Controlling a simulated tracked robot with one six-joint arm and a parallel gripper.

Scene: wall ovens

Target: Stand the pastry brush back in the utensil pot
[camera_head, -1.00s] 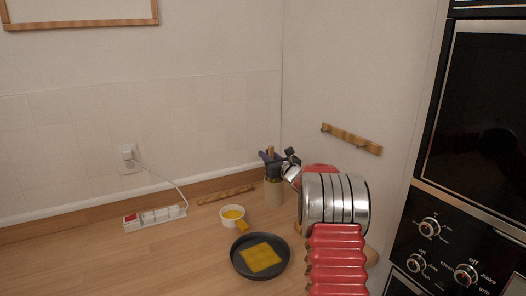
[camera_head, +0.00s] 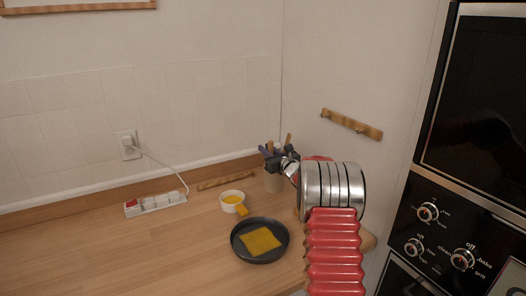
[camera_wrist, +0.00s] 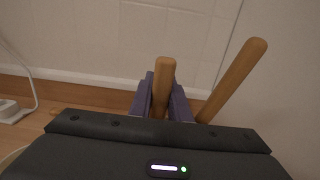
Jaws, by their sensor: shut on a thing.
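My gripper (camera_head: 268,153) is at the utensil pot (camera_head: 273,184), over its mouth and hiding its rim in the head view. Its purple fingers (camera_wrist: 161,97) are shut on the pastry brush by its wooden handle (camera_wrist: 164,82), whose end sticks up between them. The brush's lower end is hidden, so I cannot tell how far it is inside the pot. A second wooden handle (camera_wrist: 235,78) leans to the right beside the fingers; it also shows in the head view (camera_head: 289,139).
A black pan (camera_head: 260,258) with a yellow square and a white cup (camera_head: 232,197) of yellow stuff stand in front of the pot. A power strip (camera_head: 155,204) lies left. A peg rail (camera_head: 351,124) is on the right wall, near my arm.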

